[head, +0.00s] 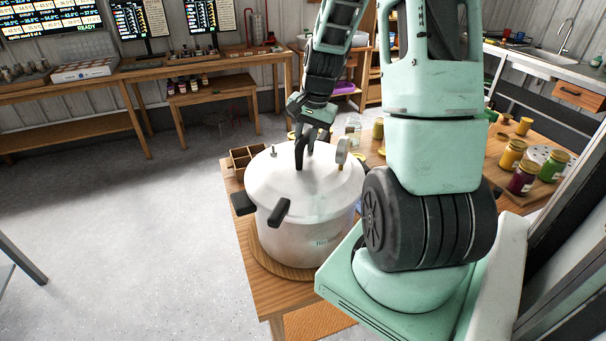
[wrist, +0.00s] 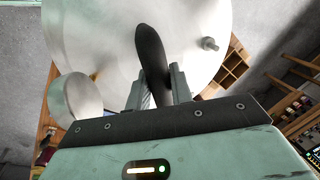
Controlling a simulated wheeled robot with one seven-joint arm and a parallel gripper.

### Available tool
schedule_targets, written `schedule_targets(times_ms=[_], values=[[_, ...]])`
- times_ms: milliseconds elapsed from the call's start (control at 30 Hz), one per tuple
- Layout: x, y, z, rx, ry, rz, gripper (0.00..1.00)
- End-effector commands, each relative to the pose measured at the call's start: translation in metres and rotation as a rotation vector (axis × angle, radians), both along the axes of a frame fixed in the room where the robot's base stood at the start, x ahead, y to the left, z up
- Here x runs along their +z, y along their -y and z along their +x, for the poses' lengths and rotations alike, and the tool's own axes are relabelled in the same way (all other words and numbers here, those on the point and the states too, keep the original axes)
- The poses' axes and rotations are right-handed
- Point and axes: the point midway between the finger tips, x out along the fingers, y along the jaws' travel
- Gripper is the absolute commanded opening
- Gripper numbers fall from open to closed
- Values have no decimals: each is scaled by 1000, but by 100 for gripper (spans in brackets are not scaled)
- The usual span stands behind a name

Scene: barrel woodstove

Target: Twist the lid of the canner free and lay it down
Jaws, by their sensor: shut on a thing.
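The white canner (head: 300,227) stands on a round wooden board on the table, with black side handles on its body. Its domed lid (head: 290,182) sits on top, with a dial gauge (head: 342,150) at its right and a small metal valve (head: 273,150) at its left. My gripper (head: 304,160) reaches down to the middle of the lid. In the wrist view, my gripper (wrist: 158,88) is shut on the black lid handle (wrist: 150,52), with a finger on each side. The canner's far side is hidden.
A wooden divided box (head: 242,158) stands behind the canner on the left. Jars, such as a dark red one (head: 523,178), stand on the right of the table, partly behind my arm. Open floor (head: 150,230) lies to the left.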

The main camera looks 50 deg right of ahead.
Motion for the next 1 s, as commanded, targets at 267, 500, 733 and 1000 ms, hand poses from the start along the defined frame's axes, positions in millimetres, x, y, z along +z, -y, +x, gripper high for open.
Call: schedule_targets(times_ms=[267,500,733,1000], values=[[8,0,1,1,3,-1,0],[13,0,1,0,3,-2,0],[27,0,1,0,3,-2,0],[43,1,1,0,3,-3,0]])
